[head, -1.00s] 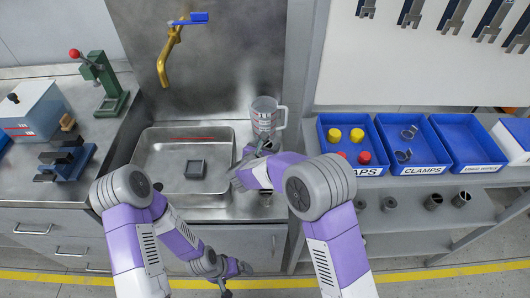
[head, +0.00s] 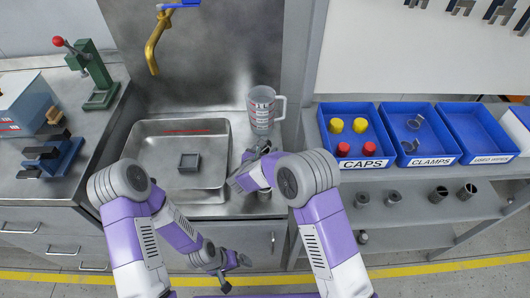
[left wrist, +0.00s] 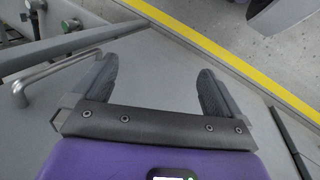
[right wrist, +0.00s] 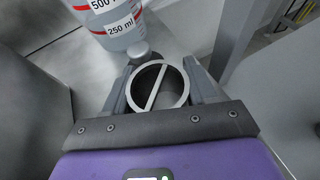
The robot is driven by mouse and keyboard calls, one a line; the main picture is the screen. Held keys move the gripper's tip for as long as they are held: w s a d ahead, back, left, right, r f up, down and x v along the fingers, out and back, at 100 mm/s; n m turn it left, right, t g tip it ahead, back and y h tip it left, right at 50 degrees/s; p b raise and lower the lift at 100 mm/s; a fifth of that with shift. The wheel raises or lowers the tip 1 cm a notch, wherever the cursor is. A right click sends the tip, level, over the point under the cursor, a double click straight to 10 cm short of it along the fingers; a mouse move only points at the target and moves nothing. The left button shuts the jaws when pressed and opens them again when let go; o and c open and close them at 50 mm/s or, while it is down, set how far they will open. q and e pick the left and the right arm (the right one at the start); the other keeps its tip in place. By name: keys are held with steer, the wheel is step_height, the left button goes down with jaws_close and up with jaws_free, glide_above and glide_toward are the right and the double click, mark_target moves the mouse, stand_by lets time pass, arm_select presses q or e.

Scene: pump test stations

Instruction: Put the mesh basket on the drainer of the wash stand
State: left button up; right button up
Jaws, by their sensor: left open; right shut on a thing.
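My right gripper (head: 258,154) is over the steel surface right of the sink basin. In the right wrist view it is shut on a grey round basket (right wrist: 157,88) with a bar across its open top. I take this as the mesh basket; no mesh shows, and its underside is hidden. The wash stand (head: 140,172) has a steel basin and a brass tap (head: 152,55). The drainer is not clearly marked off; my right arm covers part of the stand's right side. My left gripper (head: 235,274) is open and empty, low before the cabinet front; it also shows in the left wrist view (left wrist: 158,85).
A measuring jug (head: 261,112) stands close behind my right gripper. Blue bins (head: 432,160) stand to the right, above grey cylinders (head: 438,195) on a shelf. A green press (head: 100,84) is at left.

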steer(key=shift+r, duration=0.15)
steer(key=o, duration=0.6)
steer(key=shift+f, duration=0.2)
steer(key=o, duration=0.5)
steer(key=shift+c, duration=0.2)
steer(key=shift+r, duration=0.25)
steer(key=p+v, duration=0.2)
steer(key=v, duration=0.4)
steer(key=shift+s+a, duration=0.1)
steer(key=shift+s, duration=0.1)
steer(key=shift+s+a+r, duration=0.15)
steer(key=shift+s+r, duration=0.05)
steer(key=shift+s, duration=0.3)
